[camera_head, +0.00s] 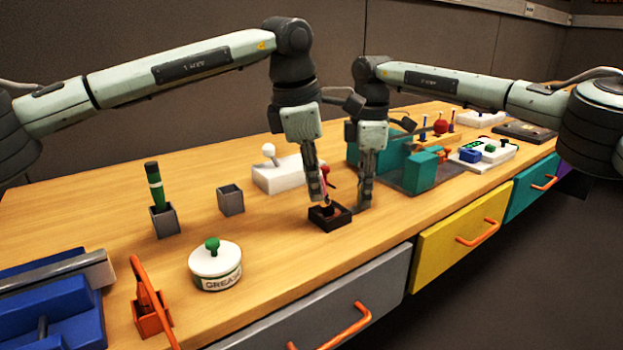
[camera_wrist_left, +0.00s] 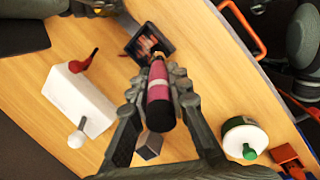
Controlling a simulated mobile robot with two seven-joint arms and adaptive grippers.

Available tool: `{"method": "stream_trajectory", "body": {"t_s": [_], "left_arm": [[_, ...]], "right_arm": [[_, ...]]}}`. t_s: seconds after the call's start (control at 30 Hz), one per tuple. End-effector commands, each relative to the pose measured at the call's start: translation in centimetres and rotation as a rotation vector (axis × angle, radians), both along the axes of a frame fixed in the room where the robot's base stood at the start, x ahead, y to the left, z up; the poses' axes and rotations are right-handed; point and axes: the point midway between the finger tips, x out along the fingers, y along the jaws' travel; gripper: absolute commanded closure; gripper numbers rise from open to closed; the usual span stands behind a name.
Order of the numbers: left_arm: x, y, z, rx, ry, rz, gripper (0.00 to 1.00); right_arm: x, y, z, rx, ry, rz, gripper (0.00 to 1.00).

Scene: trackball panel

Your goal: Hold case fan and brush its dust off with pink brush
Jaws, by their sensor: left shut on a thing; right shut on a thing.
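My left gripper (camera_head: 316,192) is shut on the pink brush (camera_head: 326,183). In the left wrist view the brush (camera_wrist_left: 158,82) shows a pink handle with a pale band and a black end, held between the fingers. Its far end points into the dark square case fan (camera_wrist_left: 150,45); whether the bristles touch is hard to tell. In the head view the case fan (camera_head: 331,217) is a dark, box-like frame low over the table. My right gripper (camera_head: 364,202) is shut at the fan's right edge, seemingly on its frame; the exact contact is unclear.
A white joystick box (camera_head: 280,173) and an empty grey cup (camera_head: 230,200) stand behind and left. A grey holder with a green tool (camera_head: 155,190), a grease jar (camera_head: 215,268) and an orange holder (camera_head: 150,305) are further left. Teal blocks (camera_head: 422,170) stand right.

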Motion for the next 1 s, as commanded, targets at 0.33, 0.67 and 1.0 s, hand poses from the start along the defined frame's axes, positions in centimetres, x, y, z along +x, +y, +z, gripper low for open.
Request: {"method": "stream_trajectory", "body": {"t_s": [0.33,0.67,1.0], "left_arm": [[0.1,-0.2,0.1,-0.001,-0.001,0.001,1.00],[0.7,-1.1,-0.1,-0.001,-0.001,0.002,1.00],[0.9,-1.4,-0.1,0.000,0.000,0.001,1.00]], "right_arm": [[0.0,0.0,0.0,0.000,0.000,0.000,1.00],[0.0,0.0,0.0,0.000,0.000,0.000,1.00],[0.0,0.0,0.0,0.000,0.000,0.000,1.00]]}}
